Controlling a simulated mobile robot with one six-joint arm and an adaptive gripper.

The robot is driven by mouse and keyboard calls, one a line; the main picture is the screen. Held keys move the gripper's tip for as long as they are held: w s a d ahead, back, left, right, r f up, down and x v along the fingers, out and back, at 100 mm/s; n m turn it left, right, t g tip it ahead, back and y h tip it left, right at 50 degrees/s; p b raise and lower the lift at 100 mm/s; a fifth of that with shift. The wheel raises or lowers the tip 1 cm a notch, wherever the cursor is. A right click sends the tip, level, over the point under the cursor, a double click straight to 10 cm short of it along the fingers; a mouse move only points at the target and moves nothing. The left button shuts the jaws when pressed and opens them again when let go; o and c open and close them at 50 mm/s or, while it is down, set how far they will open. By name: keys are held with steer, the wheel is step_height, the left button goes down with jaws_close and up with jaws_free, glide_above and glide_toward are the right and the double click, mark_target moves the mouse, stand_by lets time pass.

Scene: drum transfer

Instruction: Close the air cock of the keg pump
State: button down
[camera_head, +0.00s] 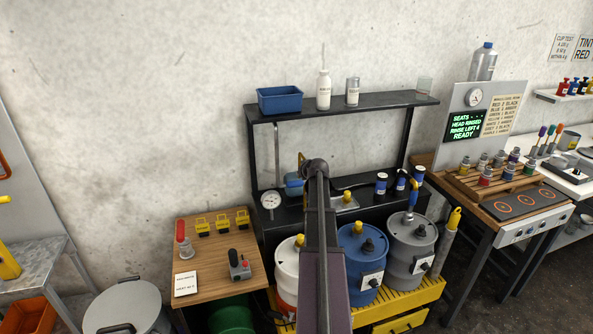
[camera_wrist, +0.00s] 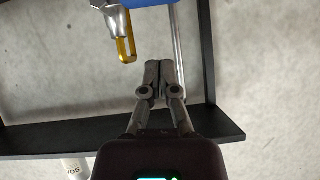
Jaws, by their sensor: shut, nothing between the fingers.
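The blue pump body (camera_head: 294,182) stands in the black rack, partly hidden behind my arm in the head view. Its blue edge (camera_wrist: 148,3) also shows at the top of the wrist view. The air cock there has a metal fitting and a yellow lever (camera_wrist: 126,46), which points down in that picture. A small yellow part (camera_head: 302,160) shows above the pump body in the head view. My gripper (camera_wrist: 158,68) is shut and empty, its fingertips to the right of and a little below the lever, apart from it in the picture. My arm hides the fingers in the head view.
The black rack's upper shelf (camera_head: 340,103) bears a blue bin (camera_head: 280,99) and bottles. A round gauge (camera_head: 270,200) sits left of the pump. White, blue (camera_head: 362,250) and grey drums (camera_head: 411,240) stand below on a yellow pallet. A thin vertical pipe (camera_wrist: 177,45) passes behind the fingers.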

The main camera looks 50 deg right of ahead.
steer(key=shift+p+v, duration=1.3)
steer(key=shift+v, duration=1.55)
steer(key=shift+w+a, duration=0.15)
steer(key=w+d+r+g+y+p, duration=0.1)
steer(key=w+d+r+g+p, duration=0.2)
steer(key=p, duration=0.5)
steer(key=shift+w+d+r+g+y+p, duration=0.3)
steer(key=shift+w+g+y+p, duration=0.15)
steer(key=shift+w, duration=0.45)
steer(key=shift+f+n, duration=0.1)
steer(key=shift+n, duration=0.2)
steer(key=b, duration=0.9)
glide_above(296, 181)
steer(key=f, duration=0.8)
steer(key=shift+w+d+f, duration=0.3)
steer(key=shift+w+f, duration=0.05)
steer(key=shift+f, duration=0.05)
steer(key=shift+s+a+f+b, duration=0.1)
steer(key=shift+s+f+b, duration=0.05)
steer(key=shift+f+b, duration=0.35)
steer(key=shift+s+a+f+b, duration=0.1)
steer(key=shift+f+b, duration=0.35)
steer(key=shift+b, duration=0.05)
steer(key=shift+s+a+f+b, duration=0.1)
steer(key=shift+a+f+b, duration=0.05)
steer(key=shift+f+b, duration=0.55)
